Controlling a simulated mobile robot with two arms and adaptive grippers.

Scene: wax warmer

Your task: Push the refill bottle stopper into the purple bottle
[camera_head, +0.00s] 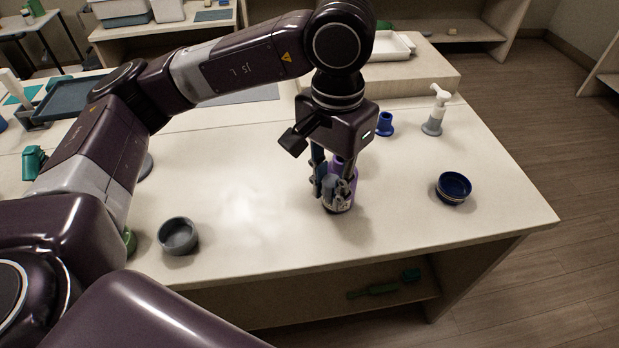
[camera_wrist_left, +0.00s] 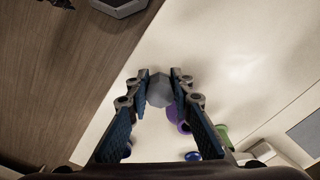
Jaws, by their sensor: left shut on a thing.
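My left gripper (camera_head: 331,188) points down over the worktop and is shut on a light grey faceted piece, which looks like the stopper (camera_wrist_left: 159,90). The piece sits between the two fingertips in the left wrist view (camera_wrist_left: 160,88). The purple bottle (camera_head: 353,188) stands on the table right at the fingers, partly hidden behind them. I cannot tell whether the stopper touches the bottle's mouth. My right gripper is not in view.
A grey bowl (camera_head: 178,236) stands left near the front edge, a dark blue bowl (camera_head: 453,187) to the right. A blue spool-shaped piece (camera_head: 385,124) and a white pump bottle (camera_head: 435,112) stand behind. A raised shelf (camera_head: 420,81) carries a white tray. The table between grey bowl and gripper is clear.

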